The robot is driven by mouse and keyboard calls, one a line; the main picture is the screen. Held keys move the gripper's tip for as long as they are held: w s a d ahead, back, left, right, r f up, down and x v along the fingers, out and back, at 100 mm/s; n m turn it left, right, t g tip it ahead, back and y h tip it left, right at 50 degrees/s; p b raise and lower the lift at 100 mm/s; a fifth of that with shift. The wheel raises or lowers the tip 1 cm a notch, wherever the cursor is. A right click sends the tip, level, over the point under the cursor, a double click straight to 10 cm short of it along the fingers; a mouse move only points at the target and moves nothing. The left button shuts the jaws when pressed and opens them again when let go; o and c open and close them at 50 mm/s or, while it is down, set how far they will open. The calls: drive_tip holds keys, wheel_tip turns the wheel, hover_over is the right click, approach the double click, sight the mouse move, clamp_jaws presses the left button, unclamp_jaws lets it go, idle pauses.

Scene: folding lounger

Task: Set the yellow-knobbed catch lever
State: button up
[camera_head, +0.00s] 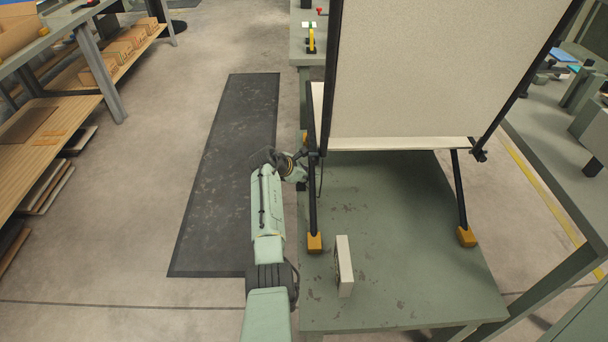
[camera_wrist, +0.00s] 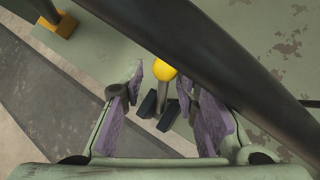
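The folding lounger (camera_head: 420,75) stands on a green bench, its pale fabric panel raised on a black tube frame. In the wrist view, the yellow knob (camera_wrist: 164,70) of the catch lever shows beside a thick black frame tube (camera_wrist: 200,55), which partly covers it. Its short grey stem and two dark blocks (camera_wrist: 150,104) show below the knob. My gripper (camera_wrist: 162,84) is open, its purple-padded fingers to the left and right of the knob and lever. I cannot tell whether either finger touches it. In the head view, my gripper end is mostly hidden at the lounger's left side.
The green bench top (camera_head: 410,290) has a small pale upright block (camera_head: 344,266) near its front. Orange feet (camera_head: 315,243) hold the frame's legs. The black frame tube passes close above my right finger. A dark floor mat (camera_head: 225,170) lies left.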

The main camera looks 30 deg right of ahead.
drive_tip(key=shift+s+a+r, duration=0.1)
drive_tip(key=shift+a+r, duration=0.3)
drive_tip(key=shift+a, duration=0.05)
drive_tip(key=s+a+r, duration=0.1)
drive_tip(key=s+a, duration=0.3)
drive_tip(key=a, duration=0.8)
drive_tip(key=shift+a, duration=0.3)
drive_tip(key=shift+s+r, duration=0.1)
